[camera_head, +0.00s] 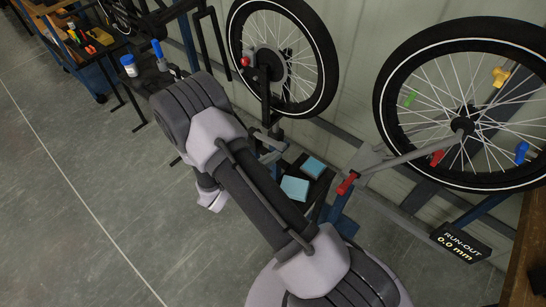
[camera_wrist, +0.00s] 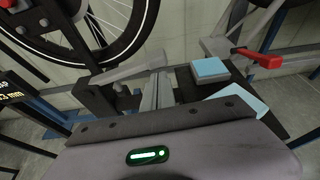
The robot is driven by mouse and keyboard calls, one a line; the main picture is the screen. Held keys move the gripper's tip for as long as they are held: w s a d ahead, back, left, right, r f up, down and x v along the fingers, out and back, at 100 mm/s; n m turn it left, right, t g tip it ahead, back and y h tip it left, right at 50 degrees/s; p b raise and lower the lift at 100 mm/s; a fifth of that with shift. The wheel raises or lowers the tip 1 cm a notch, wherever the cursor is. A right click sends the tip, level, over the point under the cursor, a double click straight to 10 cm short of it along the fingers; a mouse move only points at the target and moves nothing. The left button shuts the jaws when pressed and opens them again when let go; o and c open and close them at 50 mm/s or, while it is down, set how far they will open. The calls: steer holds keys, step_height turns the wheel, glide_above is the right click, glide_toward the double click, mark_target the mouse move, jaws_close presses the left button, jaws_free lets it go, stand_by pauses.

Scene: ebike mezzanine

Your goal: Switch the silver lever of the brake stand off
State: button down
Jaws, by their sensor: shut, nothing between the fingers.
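The silver lever (camera_wrist: 132,69) shows in the wrist view as a flat grey bar on the dark brake stand (camera_wrist: 98,97), beside a spoked wheel (camera_wrist: 142,22). It slopes up to the right. My gripper (camera_wrist: 156,90) is shut and empty, its grey fingers just below the lever's right part in the picture. I cannot tell whether they touch it. In the head view my arm crosses the middle and hides part of the stand and gripper.
A second wheel (camera_head: 470,100) stands at the right, with a red-handled lever (camera_head: 347,184) and a run-out display (camera_head: 460,243). Light blue pads (camera_head: 295,188) lie between the stands. A cluttered bench (camera_head: 85,45) is at upper left. The floor at left is clear.

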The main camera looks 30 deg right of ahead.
steer(key=shift+w+r+p, duration=0.1)
steer(key=shift+r+p, duration=0.45)
steer(key=shift+r, duration=0.2)
steer(key=shift+a+r, duration=0.1)
